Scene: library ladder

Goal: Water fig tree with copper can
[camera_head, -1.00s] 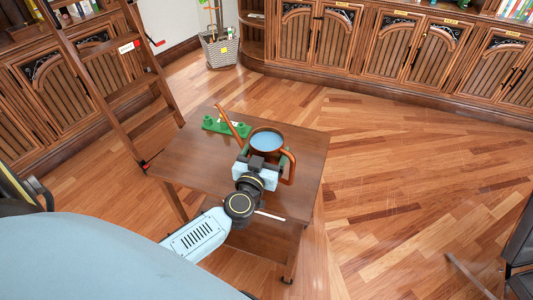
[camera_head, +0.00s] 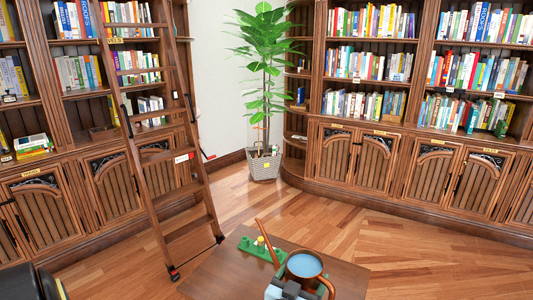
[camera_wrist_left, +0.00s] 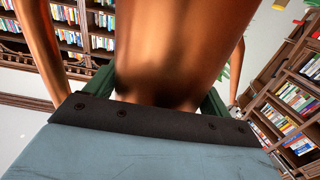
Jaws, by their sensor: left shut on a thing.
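The copper can (camera_head: 304,267) stands upright over the small wooden table at the bottom of the head view, with blue water inside and its spout pointing up and left. My left gripper (camera_head: 290,291) is shut on the can from the near side. In the left wrist view the can's copper body (camera_wrist_left: 180,45) fills the space between the green fingers. I cannot tell whether the can touches the table. The fig tree (camera_head: 265,70) stands in a grey woven pot (camera_head: 263,166) in the corner, well beyond the table. My right gripper is not in view.
A wooden ladder (camera_head: 165,165) leans on the left bookshelves. Bookcases line both walls. Wood floor (camera_head: 235,208) lies open between table and pot.

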